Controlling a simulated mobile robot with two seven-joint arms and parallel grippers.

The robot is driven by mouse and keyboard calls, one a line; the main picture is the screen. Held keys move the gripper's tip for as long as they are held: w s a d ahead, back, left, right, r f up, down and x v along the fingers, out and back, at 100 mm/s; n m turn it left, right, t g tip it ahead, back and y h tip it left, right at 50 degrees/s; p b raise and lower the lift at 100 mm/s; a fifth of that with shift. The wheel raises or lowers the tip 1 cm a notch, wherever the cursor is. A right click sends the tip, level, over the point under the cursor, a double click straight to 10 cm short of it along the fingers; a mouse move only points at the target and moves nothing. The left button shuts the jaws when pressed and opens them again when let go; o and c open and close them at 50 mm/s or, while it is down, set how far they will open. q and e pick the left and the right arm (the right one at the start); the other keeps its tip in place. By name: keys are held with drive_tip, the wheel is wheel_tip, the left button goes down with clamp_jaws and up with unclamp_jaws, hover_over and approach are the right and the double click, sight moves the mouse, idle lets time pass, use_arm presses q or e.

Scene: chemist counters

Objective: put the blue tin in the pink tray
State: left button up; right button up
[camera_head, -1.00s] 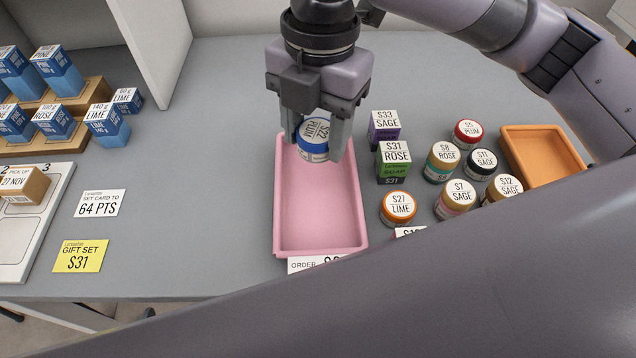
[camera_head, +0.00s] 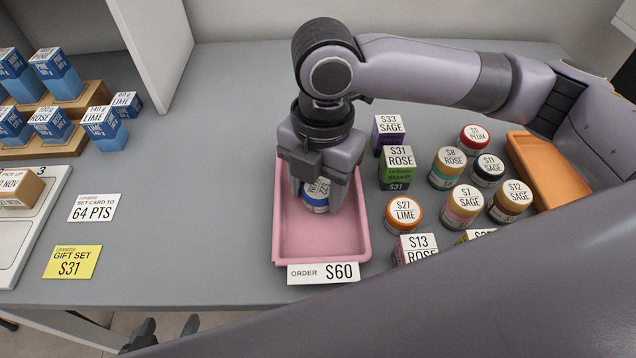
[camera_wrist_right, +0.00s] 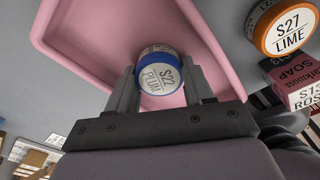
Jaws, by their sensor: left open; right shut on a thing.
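The blue tin (camera_head: 317,196), with a white lid label reading S22 PLUM, is between the fingers of my right gripper (camera_head: 318,200). It also shows in the right wrist view (camera_wrist_right: 160,75), with a finger on each side. My right gripper is shut on it, inside the outline of the pink tray (camera_head: 290,235). The tin is low over the tray's floor; I cannot tell whether it touches. The pink tray also shows in the right wrist view (camera_wrist_right: 85,40). My left gripper (camera_head: 168,330) is open and empty at the bottom edge, below the counter's front.
Right of the tray stand an orange-lidded tin (camera_head: 403,214), a green soap box (camera_head: 397,170) and several other tins. An orange tray (camera_head: 545,170) is further right. An order card reading S60 (camera_head: 323,272) is at the pink tray's front.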

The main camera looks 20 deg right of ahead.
sight(321, 184)
drive_tip(key=o, duration=1)
drive_tip(key=shift+f, duration=0.1)
drive_tip(key=shift+o, duration=0.2)
wheel_tip(321, 184, up, 12)
drive_tip(key=p, duration=0.2)
drive_tip(key=shift+w+d, duration=0.3)
drive_tip(key=shift+d, duration=0.05)
